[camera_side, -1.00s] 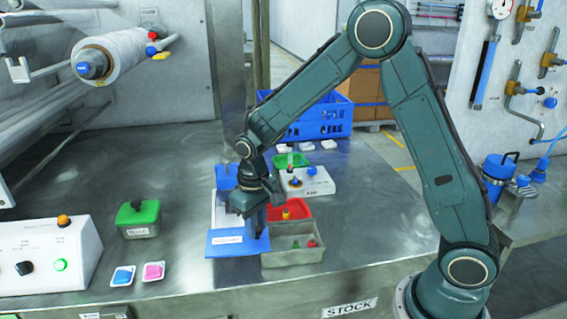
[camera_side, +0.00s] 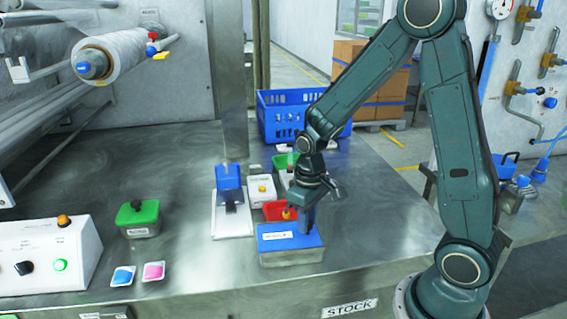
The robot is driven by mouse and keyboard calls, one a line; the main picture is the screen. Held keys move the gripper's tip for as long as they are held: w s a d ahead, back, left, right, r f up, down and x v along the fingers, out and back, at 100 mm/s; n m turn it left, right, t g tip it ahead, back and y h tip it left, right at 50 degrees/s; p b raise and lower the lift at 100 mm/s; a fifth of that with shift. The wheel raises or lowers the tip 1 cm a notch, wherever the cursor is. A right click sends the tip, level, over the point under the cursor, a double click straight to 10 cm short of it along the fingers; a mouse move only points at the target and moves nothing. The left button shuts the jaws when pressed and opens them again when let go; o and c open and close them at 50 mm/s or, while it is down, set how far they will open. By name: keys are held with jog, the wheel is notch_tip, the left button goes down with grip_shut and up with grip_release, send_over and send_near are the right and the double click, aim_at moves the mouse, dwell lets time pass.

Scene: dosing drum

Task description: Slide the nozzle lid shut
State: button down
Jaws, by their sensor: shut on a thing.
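The blue lid (camera_side: 280,241) with a white label lies flat over the grey metal box (camera_side: 291,258) at the front middle of the bench. The lid appears to cover the whole top of the box, and the box's contents are hidden. My gripper (camera_side: 306,228) points down at the right end of the lid and is shut on it. The exact grip point is hidden by the fingers.
A red tray (camera_side: 276,212) sits just behind the box. A white stand with a blue top (camera_side: 229,180) is to the left.

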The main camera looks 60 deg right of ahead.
jog(key=shift+s+d, duration=0.3)
jog(key=shift+s, duration=0.05)
jog(key=c, duration=1.2)
grip_release()
jog(key=shift+o, duration=0.2)
jog(key=shift+r, duration=0.1)
notch_tip(320, 180, up, 14)
jog(key=shift+a, duration=0.1)
